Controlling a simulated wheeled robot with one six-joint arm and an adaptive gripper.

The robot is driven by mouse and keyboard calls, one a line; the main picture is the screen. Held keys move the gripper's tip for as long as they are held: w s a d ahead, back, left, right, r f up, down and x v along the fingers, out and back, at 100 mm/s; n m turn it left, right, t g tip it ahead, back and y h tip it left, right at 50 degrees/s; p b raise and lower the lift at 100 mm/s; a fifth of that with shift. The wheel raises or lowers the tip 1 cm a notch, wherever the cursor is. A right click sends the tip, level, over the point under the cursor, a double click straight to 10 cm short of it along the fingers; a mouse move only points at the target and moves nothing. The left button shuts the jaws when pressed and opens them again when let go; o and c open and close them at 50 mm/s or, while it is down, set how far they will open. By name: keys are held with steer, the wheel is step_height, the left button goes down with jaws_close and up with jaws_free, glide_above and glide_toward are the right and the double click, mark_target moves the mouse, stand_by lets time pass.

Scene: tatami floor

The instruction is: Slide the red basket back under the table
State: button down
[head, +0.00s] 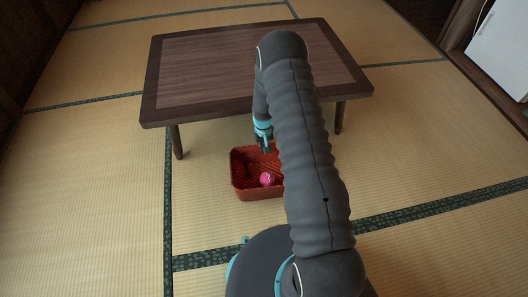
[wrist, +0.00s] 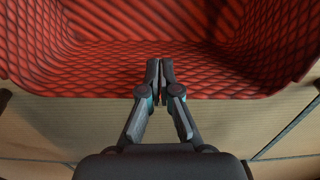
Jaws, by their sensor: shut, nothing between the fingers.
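The red basket (head: 240,181) stands on the tatami in front of the low brown table (head: 192,120), close to its near edge. A pink ball (head: 267,179) lies in the basket. My arm hides the basket's right part. In the wrist view the basket's red ribbed wall (wrist: 230,75) fills the upper part. My gripper (wrist: 160,65) is shut with its two fingertips together, at or just in front of the wall. I cannot tell whether it touches.
The table's front legs (head: 177,142) stand to the left and right of the basket's line. Open tatami (head: 90,190) lies to the left. A white box-like thing (head: 498,48) is at the far right.

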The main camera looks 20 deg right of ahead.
steer(key=shift+r+p, duration=0.45)
steer(key=shift+r, duration=1.25)
steer(key=c, duration=1.6)
jaws_free()
steer(key=o, duration=0.4)
steer(key=shift+s+r, duration=0.25)
steer(key=shift+c, duration=0.2)
steer(key=s+a+r+t, duration=0.1)
steer(key=s+r, duration=0.2)
steer(key=r, duration=0.8)
steer(key=s+a+r, duration=0.1)
steer(key=s+r, duration=0.1)
steer(key=r, duration=0.8)
steer(key=s+a+r+t, duration=0.1)
steer(key=s+a+r, duration=0.15)
steer(key=r, duration=0.85)
steer(key=s+r+t, duration=0.1)
steer(key=s+r, duration=0.4)
steer(key=s, duration=0.3)
steer(key=s+a+r+n+t, duration=0.1)
steer(key=s+r, duration=0.4)
steer(key=s, duration=0.3)
steer(key=s+a+r+t, duration=0.1)
steer(key=s+r, duration=0.4)
steer(key=s, duration=0.4)
steer(key=shift+t, duration=0.3)
